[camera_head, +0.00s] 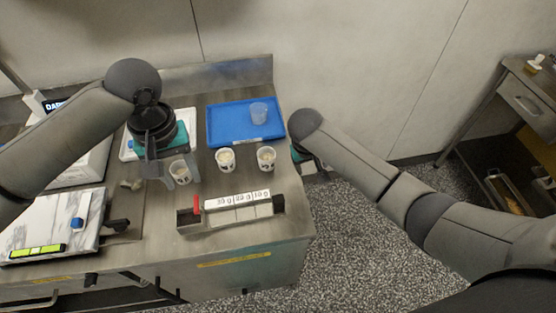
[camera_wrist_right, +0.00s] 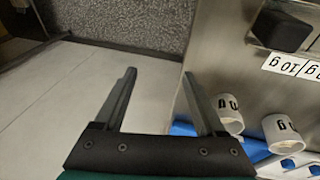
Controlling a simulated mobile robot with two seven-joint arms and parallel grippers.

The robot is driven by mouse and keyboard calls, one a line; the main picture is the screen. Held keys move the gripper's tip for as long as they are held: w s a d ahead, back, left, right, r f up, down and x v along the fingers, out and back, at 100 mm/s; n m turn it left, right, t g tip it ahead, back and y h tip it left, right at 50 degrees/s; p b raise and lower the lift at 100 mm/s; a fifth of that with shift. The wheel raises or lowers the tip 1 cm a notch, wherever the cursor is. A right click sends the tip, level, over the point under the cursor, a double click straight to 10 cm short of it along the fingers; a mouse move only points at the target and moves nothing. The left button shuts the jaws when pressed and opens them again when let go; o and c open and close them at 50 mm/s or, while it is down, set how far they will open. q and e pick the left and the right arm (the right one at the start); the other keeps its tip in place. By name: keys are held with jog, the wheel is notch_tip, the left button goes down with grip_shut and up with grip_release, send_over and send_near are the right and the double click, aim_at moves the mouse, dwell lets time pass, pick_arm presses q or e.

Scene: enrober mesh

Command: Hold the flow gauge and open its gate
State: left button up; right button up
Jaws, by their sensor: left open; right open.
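A long metal gauge (camera_head: 232,211) lies near the front of the steel table. It has a white strip reading 30 g, 20 g and 10 g and a red upright piece (camera_head: 196,204) at its left end, which may be the gate. The 10 g end of the strip (camera_wrist_right: 290,68) shows in the right wrist view. My left gripper (camera_head: 167,171) is open, pointing down behind the gauge's left end, beside a white cup (camera_head: 180,172), apart from the gauge. My right gripper (camera_wrist_right: 160,92) is open and empty, off the table's right edge; the forearm partly hides it in the head view.
More labelled white cups (camera_head: 225,159) (camera_head: 266,158) stand behind the gauge. A blue tray (camera_head: 216,131) with a clear cup (camera_head: 259,113) lies at the back. A marble slab (camera_head: 40,232) is at left. A side bench (camera_head: 528,88) stands at far right; floor between is clear.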

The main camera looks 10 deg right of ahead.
jog(key=s+a+r+g+y, duration=0.1)
jog(key=s+a+r+y, duration=0.1)
jog(key=a+r, duration=0.4)
jog(key=g, duration=0.1)
send_near(278, 196)
jog(key=shift+y, duration=0.4)
jog(key=f, duration=1.1)
jog(key=shift+w+d, duration=0.15)
jog(key=shift+d, duration=0.2)
grip_shut()
